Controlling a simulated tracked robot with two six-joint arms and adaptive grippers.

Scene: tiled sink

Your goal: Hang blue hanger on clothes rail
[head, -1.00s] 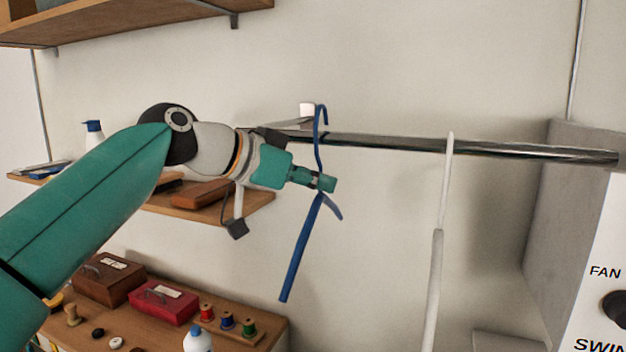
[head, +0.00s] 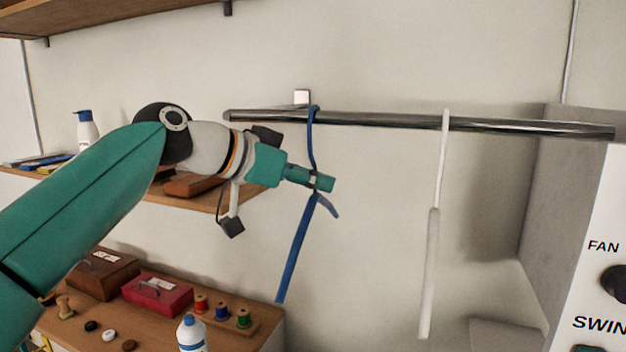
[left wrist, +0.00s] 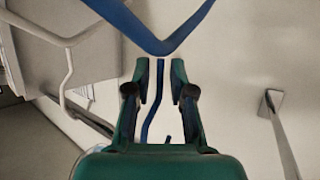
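The blue hanger (head: 295,250) is in the middle of the head view, edge-on and slightly tilted, with its hook over the clothes rail (head: 385,119) near the rail's left end. My left gripper (head: 322,182) is at the hanger's neck, just below the hook. In the left wrist view the blue hanger (left wrist: 150,42) lies beyond the fingertips, and its neck passes between the fingers of the left gripper (left wrist: 161,75). A gap shows between those fingers, so they look open around the neck. My right gripper is not in view.
A white hanger (head: 433,270) hangs on the rail to the right. A grey-white unit with knobs (head: 600,240) stands at the right. Shelves and a cabinet with boxes (head: 157,292), spools and a bottle (head: 191,335) are at the left and below.

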